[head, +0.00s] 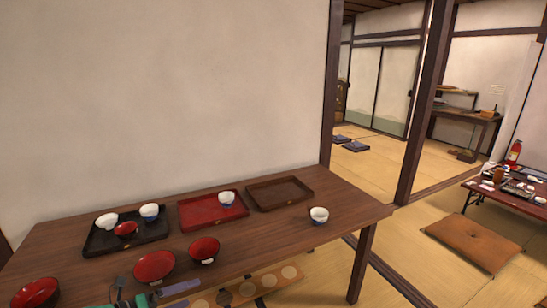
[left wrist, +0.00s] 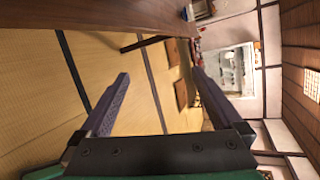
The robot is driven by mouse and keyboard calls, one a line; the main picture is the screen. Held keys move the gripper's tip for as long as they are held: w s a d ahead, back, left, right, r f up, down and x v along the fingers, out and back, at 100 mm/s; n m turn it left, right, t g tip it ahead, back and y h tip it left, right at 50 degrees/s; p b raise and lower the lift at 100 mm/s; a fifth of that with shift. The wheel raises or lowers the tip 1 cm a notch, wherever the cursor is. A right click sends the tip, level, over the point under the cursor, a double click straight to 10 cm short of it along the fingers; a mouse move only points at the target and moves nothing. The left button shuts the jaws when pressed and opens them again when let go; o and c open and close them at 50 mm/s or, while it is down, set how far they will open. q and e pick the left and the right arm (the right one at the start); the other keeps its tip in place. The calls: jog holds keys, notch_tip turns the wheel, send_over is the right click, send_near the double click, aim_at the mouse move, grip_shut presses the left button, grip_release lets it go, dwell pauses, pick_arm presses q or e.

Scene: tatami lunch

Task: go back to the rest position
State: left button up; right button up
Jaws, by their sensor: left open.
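My left gripper (head: 194,292) shows at the bottom edge of the head view, in front of the near edge of the table (head: 340,227). In the left wrist view its two purple fingers (left wrist: 160,73) are spread wide with nothing between them, and the tatami floor (left wrist: 100,60) shows behind. It is apart from the table and the dishes. My right gripper is not in view.
The table holds a black tray (head: 95,245), a red tray (head: 187,217) and a brown tray (head: 278,207). A white-and-blue bowl (head: 319,215) and several red bowls (head: 154,266) stand outside them. Open tatami and a cushion (head: 470,243) lie right.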

pick_arm(q)
jog(key=s+a+f+n+t+y, duration=0.1)
jog(key=a+f+n+y, duration=0.25)
jog(key=f+n, duration=0.4)
jog(key=s+a+f+n+t+y, duration=0.1)
jog(key=s+a+f+n+y, duration=0.1)
jog(key=a+f+n, duration=0.5)
jog(key=s+f+n+g+y, duration=0.1)
jog(key=s+f+n+y, duration=0.2)
jog(key=f, duration=0.4)
jog(key=s+f+n+g+y, duration=0.1)
jog(key=s+f+n, duration=0.1)
jog(key=s+f, duration=0.4)
jog(key=s+d+f+n+g, duration=0.2)
jog(key=s+f, duration=0.3)
jog(key=s, duration=0.4)
jog(key=s+d+f+n+g, duration=0.3)
jog(key=s+f+g, duration=0.1)
jog(key=s, duration=0.6)
jog(key=s+d+f+n+g, duration=0.2)
jog(key=s+d+f+n, duration=0.1)
jog(key=s+f, duration=0.4)
jog(key=s, duration=0.2)
jog(key=shift+s+g, duration=0.35)
jog(key=shift+g, duration=0.05)
